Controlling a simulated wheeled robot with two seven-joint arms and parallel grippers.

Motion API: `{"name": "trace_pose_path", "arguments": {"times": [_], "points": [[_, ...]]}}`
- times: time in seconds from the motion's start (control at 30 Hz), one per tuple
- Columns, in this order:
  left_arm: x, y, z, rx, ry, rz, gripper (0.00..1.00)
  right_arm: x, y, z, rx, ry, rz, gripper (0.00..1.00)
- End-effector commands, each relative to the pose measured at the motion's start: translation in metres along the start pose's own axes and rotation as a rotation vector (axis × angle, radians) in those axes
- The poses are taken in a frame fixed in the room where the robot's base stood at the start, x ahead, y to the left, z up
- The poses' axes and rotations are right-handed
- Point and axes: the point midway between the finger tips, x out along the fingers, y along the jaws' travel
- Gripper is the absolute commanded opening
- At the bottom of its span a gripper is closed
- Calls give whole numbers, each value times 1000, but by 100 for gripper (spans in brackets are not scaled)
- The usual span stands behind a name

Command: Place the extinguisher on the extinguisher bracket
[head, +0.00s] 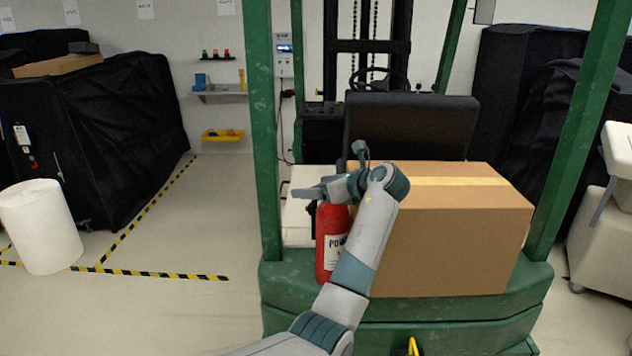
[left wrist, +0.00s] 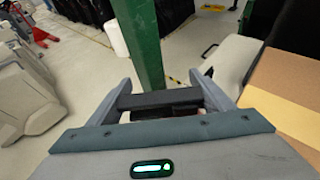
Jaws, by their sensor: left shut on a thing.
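The red extinguisher (head: 328,245) with a white label stands upright at the left front of the green forklift's rear deck, beside a cardboard box. My left gripper (head: 318,193) is at its top, shut on the extinguisher, and my forearm covers part of its right side. In the left wrist view, the gripper fingers (left wrist: 160,88) reach forward with a dark part between them, and only a little red shows below. I cannot make out the extinguisher bracket in either view. My right gripper is not in view.
The large cardboard box (head: 455,240) stands right of the extinguisher. A green post (head: 263,130) rises close on the left. A black seat back (head: 410,125) is behind. Open floor (head: 170,320) lies to the left, with a white roll (head: 40,225) and black covered carts (head: 100,140).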

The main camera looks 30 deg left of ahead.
Motion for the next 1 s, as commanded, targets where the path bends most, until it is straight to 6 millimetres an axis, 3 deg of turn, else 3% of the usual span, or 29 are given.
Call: {"name": "trace_pose_path", "arguments": {"times": [0.23, 0.27, 0.33, 0.73, 1.0], "points": [[-1, 0, 4, -5, -6, -2, 12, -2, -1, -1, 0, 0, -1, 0], [1, 0, -1, 0, 0, 1, 79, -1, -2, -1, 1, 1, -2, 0], [1, 0, -1, 0, 0, 1, 93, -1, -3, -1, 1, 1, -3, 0], [0, 0, 0, -1, 0, 0, 93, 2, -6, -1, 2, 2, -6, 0], [-26, 0, -3, -2, -1, -2, 93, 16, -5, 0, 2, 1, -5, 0]]}}
